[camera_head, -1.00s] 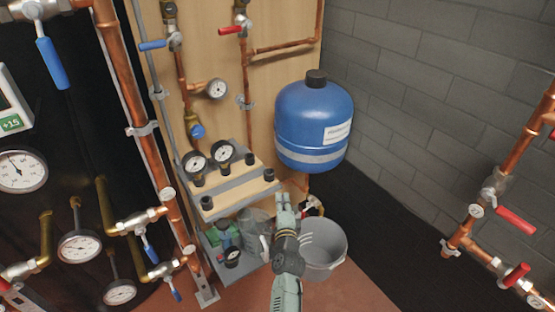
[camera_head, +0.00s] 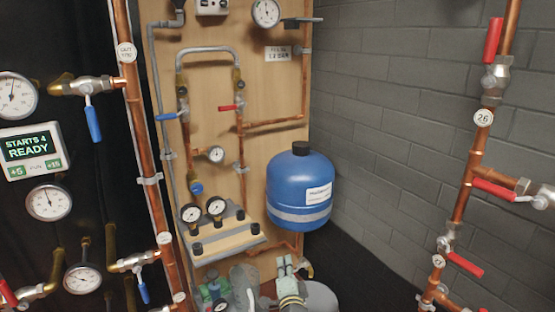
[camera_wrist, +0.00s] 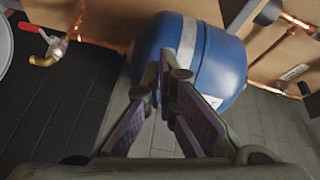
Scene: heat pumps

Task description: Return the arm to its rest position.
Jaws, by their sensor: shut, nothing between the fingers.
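My gripper (camera_head: 285,268) is at the bottom centre of the head view, in front of the lower part of the wooden panel and below the blue tank (camera_head: 300,190). Its fingers are together with nothing between them. In the wrist view my gripper (camera_wrist: 165,72) points toward the blue tank (camera_wrist: 215,60), which lies beyond the fingertips. I cannot tell the exact gap to the tank. Most of my arm is below the head view's edge.
A grey bucket (camera_head: 319,297) stands on the floor right of my gripper. A shelf with two gauges (camera_head: 222,238) is to its left. Copper pipes with red-handled valves (camera_head: 492,190) stand at the right. A control display (camera_head: 32,148) is at the far left.

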